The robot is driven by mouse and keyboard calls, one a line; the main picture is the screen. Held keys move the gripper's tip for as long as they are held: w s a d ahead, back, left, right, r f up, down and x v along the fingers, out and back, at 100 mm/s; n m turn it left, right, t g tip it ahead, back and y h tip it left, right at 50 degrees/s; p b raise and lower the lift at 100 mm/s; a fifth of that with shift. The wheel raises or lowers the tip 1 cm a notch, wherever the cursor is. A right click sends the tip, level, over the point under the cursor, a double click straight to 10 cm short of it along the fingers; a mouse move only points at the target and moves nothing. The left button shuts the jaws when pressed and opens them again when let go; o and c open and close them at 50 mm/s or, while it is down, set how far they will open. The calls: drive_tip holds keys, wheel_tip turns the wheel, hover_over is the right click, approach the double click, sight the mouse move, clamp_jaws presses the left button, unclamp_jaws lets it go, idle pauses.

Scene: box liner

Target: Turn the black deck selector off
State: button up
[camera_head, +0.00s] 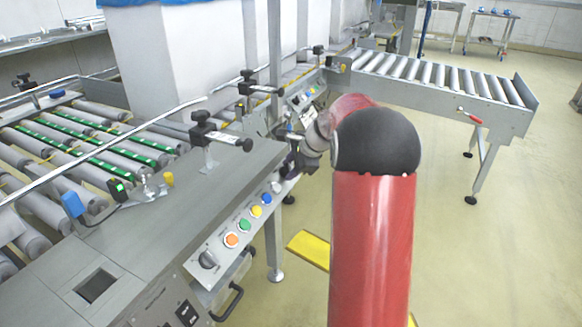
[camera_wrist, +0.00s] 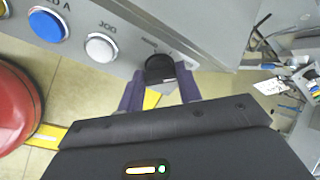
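In the wrist view a black selector knob (camera_wrist: 160,68) sits on the grey panel beside the white JOG button (camera_wrist: 100,48). Its label is too blurred to read. My gripper (camera_wrist: 160,72) has its two purple fingers spread, one on each side of this knob, with a small gap seeming to show between fingers and knob. In the head view my gripper (camera_head: 291,162) is at the panel's far end, past the white button (camera_head: 277,187), and the knob there is hidden. Another black knob (camera_head: 208,260) is at the panel's near end.
Between the white button and the near knob are blue (camera_head: 267,199), yellow (camera_head: 256,211), green (camera_head: 244,225) and orange (camera_head: 231,239) buttons. A black handle (camera_head: 232,301) sticks out below the panel. A roller conveyor (camera_head: 430,78) stands behind; the floor at right is clear.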

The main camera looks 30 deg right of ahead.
drive_tip(key=shift+f+n+b, duration=0.1)
drive_tip(key=shift+n+b, duration=0.2)
drive_tip(key=shift+b, duration=0.1)
drive_tip(key=shift+c, duration=0.3)
drive_tip(key=shift+f+n+b, duration=0.1)
drive_tip(key=shift+n+b, duration=0.4)
drive_tip(key=shift+b, duration=0.2)
drive_tip(key=n+b, duration=0.2)
drive_tip(key=b, duration=0.1)
drive_tip(key=shift+f+t, duration=0.1)
drive_tip(key=shift+t, duration=0.3)
drive_tip(key=n+b, duration=0.3)
drive_tip(key=shift+s+t, duration=0.1)
drive_tip(key=shift+t, duration=0.2)
drive_tip(key=shift+n+b, duration=0.9)
drive_tip(key=shift+b, duration=0.15)
drive_tip(key=shift+r, duration=0.2)
drive_tip(key=o, duration=0.7)
